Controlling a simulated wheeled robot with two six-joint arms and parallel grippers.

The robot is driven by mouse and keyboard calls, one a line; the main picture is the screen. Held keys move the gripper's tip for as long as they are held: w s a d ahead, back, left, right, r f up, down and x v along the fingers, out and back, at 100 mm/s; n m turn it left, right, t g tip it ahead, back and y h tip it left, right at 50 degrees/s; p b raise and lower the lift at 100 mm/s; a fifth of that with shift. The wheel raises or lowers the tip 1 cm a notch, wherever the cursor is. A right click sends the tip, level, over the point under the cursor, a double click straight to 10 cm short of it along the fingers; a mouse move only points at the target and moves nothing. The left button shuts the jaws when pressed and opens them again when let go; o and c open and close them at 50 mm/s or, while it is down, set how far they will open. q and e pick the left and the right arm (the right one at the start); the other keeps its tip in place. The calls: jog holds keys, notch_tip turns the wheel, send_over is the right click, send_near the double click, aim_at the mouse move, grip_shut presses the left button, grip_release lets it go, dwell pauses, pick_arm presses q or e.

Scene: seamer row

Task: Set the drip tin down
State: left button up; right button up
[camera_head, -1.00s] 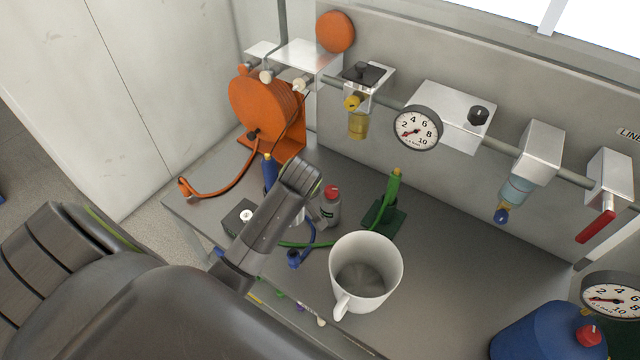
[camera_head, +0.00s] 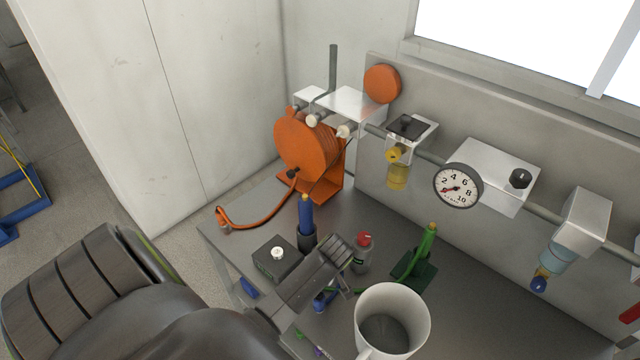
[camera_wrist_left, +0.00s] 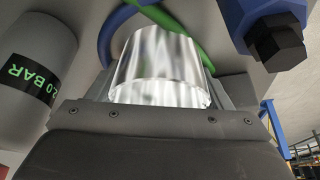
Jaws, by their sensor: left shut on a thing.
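A shiny metal tin (camera_wrist_left: 160,65), which I take to be the drip tin, sits between the fingers of my left gripper (camera_wrist_left: 160,95) in the left wrist view. The gripper is shut on it. In the head view the wrist of my left arm hangs over the bench, just left of a grey bottle with a red cap (camera_head: 361,258), and hides the tin. I cannot tell whether the tin touches the bench. My right gripper is not in view.
A grey bench (camera_head: 480,300) carries a white mug (camera_head: 420,318), a green stand (camera_head: 415,270), a dark box (camera_head: 276,262) and an orange hose reel (camera_head: 305,145). A blue fitting (camera_wrist_left: 265,25) is close to the tin. The bench right of the green stand is clear.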

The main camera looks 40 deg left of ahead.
pick_arm(q)
jog(key=o, duration=0.6)
jog(key=shift+f, duration=0.15)
jog(key=o, duration=0.4)
jog(key=shift+o, duration=0.2)
